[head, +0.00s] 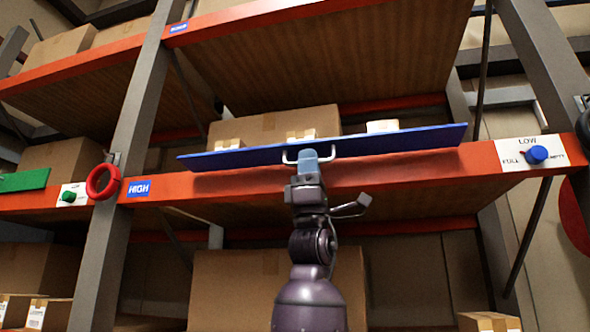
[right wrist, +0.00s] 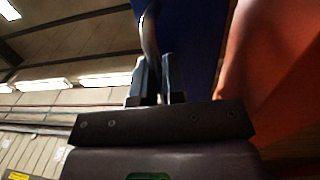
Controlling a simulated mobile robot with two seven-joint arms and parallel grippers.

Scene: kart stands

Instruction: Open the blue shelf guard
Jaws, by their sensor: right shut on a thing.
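The blue shelf guard (head: 400,143) is a long flat panel along the front of the middle shelf, above its orange beam. It looks tilted, its lower edge standing out from the beam. Its metal handle (head: 333,152) is at the middle of the panel. My right gripper (head: 308,160) is shut on this handle from below. In the right wrist view the fingers (right wrist: 155,80) close around the metal handle (right wrist: 149,40), with the blue guard (right wrist: 190,35) beside it. My left gripper is in neither view.
Cardboard boxes (head: 270,125) stand behind the guard. The orange beam (head: 400,175) carries a blue knob (head: 537,154) at right and a green knob (head: 69,197) at left. A red ring (head: 103,181) hangs on the left post. A green panel (head: 25,181) is at far left.

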